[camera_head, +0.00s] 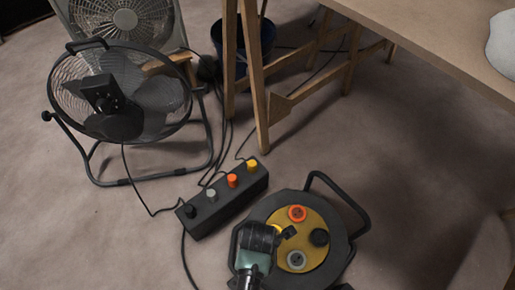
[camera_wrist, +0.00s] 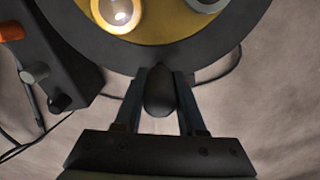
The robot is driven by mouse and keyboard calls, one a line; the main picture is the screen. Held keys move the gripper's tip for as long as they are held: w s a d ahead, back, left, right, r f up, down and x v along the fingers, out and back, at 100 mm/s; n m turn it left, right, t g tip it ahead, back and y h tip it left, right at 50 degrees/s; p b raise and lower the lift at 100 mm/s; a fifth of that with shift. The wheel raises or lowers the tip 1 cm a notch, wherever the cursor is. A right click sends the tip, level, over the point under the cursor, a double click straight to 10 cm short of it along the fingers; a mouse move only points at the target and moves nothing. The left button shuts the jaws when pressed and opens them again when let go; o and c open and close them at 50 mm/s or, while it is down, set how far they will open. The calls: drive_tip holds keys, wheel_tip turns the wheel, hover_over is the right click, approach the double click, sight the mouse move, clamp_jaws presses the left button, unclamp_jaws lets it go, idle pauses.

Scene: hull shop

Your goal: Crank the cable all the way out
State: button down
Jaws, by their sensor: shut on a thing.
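The cable reel (camera_head: 341,256) lies on the floor at the lower middle of the head view. It is a dark drum with a yellow hub (camera_head: 318,219) carrying several round sockets or caps, and a black tubular frame (camera_head: 343,193). In the wrist view its dark rim (camera_wrist: 241,21) and yellow hub (camera_wrist: 172,50) fill the top. My gripper (camera_wrist: 159,92) is shut on a dark rounded crank knob (camera_wrist: 159,97) at the rim's edge. In the head view my gripper (camera_head: 284,236) covers the reel's left part and hides the knob. How much cable is wound is hidden.
A dark power strip (camera_head: 238,204) with several coloured plugs lies just left of the reel. Black cables run across the floor from it. A floor fan (camera_head: 122,95) stands at left, with a wooden trestle (camera_head: 253,80) and table (camera_head: 440,35) behind. Floor at right is clear.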

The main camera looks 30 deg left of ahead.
idle(0.9)
drive_tip(key=p, duration=0.1)
drive_tip(key=d+p, duration=0.1)
drive_tip(key=shift+s+r+n+p, duration=0.25)
drive_tip(key=shift+r+n+p, duration=0.05)
drive_tip(key=shift+n, duration=0.1)
drive_tip(key=shift+s+d+f+p, duration=0.15)
drive_tip(key=shift+d+p, duration=0.25)
drive_tip(key=shift+p, duration=0.4)
drive_tip(key=shift+d+f, duration=0.2)
drive_tip(key=c, duration=0.5)
unclamp_jaws()
wheel_tip(320, 180, up, 13)
drive_tip(key=p, duration=0.7)
drive_tip(key=shift+p, duration=0.35)
